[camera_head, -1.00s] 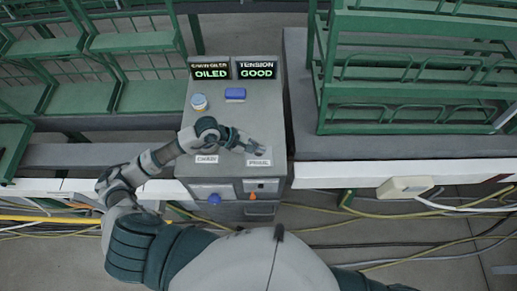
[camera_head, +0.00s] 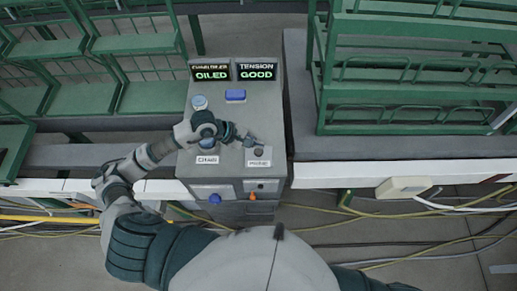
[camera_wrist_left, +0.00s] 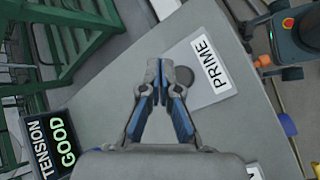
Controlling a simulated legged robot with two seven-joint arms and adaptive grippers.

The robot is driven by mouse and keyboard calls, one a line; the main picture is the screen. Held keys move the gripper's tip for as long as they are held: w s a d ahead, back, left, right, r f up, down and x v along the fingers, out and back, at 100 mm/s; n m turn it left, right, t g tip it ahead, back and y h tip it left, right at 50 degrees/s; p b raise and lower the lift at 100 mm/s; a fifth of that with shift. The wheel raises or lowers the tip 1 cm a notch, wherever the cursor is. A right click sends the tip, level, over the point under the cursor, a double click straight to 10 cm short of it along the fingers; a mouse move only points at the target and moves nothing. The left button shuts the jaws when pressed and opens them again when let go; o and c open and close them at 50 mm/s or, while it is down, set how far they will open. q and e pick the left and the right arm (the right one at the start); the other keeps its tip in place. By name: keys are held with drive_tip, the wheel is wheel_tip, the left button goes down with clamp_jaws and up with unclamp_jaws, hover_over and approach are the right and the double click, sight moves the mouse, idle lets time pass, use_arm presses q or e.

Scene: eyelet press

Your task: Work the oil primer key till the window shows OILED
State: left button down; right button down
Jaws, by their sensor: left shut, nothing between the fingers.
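The grey console (camera_head: 238,122) stands in the middle of the head view. Its left window (camera_head: 211,74) reads OILED in green. The dark round primer key (camera_head: 259,152) sits just above the PRIME label (camera_head: 259,163); in the wrist view the key (camera_wrist_left: 184,75) lies flat on a pale plate beside the PRIME label (camera_wrist_left: 210,65). My left gripper (camera_head: 252,142) is shut and empty, above the panel on the far side of the key. In the wrist view its fingertips (camera_wrist_left: 161,72) meet just left of the key and look apart from it. My right gripper is out of view.
The right window (camera_head: 257,71) reads GOOD. A blue block (camera_head: 235,95) and a pale round knob (camera_head: 199,102) sit on the panel. A blue knob (camera_head: 215,199) and an orange one (camera_head: 252,197) are on the front. Green racks (camera_head: 415,70) stand on both sides.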

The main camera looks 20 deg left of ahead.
sight(257, 151)
use_arm(q)
drive_tip(key=shift+r+p, duration=0.5)
drive_tip(key=shift+r, duration=1)
drive_tip(key=shift+s+f, duration=0.1)
